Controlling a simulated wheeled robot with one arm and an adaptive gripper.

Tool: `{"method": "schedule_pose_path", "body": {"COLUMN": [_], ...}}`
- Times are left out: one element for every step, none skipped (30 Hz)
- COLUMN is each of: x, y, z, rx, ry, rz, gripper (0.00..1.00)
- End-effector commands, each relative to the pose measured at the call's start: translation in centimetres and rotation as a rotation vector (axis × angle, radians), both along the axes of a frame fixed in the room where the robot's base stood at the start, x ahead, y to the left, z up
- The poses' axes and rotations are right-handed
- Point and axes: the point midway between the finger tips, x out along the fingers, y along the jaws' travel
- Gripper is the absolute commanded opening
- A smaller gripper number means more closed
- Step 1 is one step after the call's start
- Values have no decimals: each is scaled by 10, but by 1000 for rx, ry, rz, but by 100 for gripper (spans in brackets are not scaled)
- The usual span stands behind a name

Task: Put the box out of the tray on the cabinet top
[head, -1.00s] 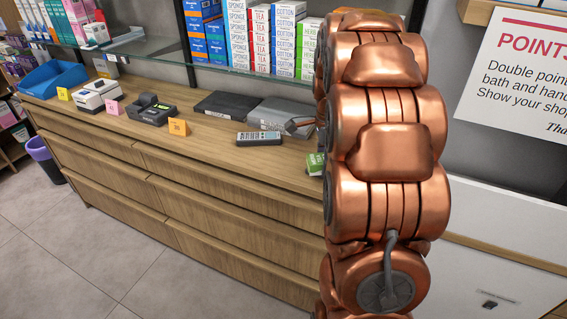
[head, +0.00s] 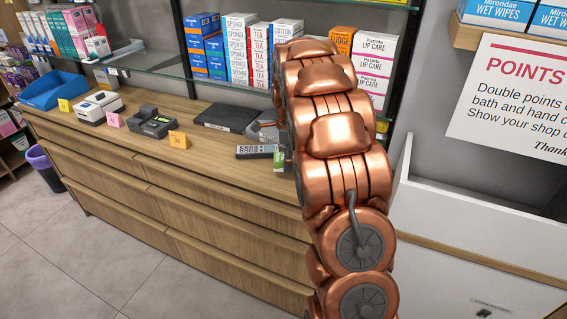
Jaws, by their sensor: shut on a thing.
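A blue tray (head: 52,91) sits at the far left end of the wooden cabinet top (head: 215,146). Its inside looks empty from here, though its floor shows only partly. I cannot single out the task's box. A small green box (head: 279,160) shows beside my arm on the cabinet top, mostly hidden. My copper arm stands across the right middle of the head view. My gripper is hidden behind it, so neither its jaws nor anything in them shows.
Along the cabinet top stand a white device (head: 99,108), a dark card terminal (head: 152,122), price cards, a remote (head: 255,152) and a flat black case (head: 225,116). A grey case (head: 264,124) is partly covered by my arm. Glass shelves with boxes hang above. A white-walled unit (head: 455,225) stands right.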

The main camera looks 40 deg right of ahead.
Motion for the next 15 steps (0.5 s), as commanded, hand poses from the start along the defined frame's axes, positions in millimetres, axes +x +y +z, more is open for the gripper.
{"method": "schedule_pose_path", "body": {"x": [6,9,12,14,16,17,18,18,18,18,18,17,16,16,17], "y": [2,3,4,5,5,6,6,6,6,6,6,6,7,7,6], "z": [1,1,0,0,-1,-1,-1,-2,-3,-5,-8,-12,-15,-19,-24], "rx": [1,1,1,1,1,1,2,2,2,2,3,4,5,5,5], "ry": [1,1,0,0,0,0,0,0,1,1,2,4,6,6,5], "rz": [2,1,1,0,0,0,0,0,0,-1,-1,-1,-1,-1,0], "gripper": [18,18,18,18,18,18,18,18,18,18,18,18,18,18,18]}}
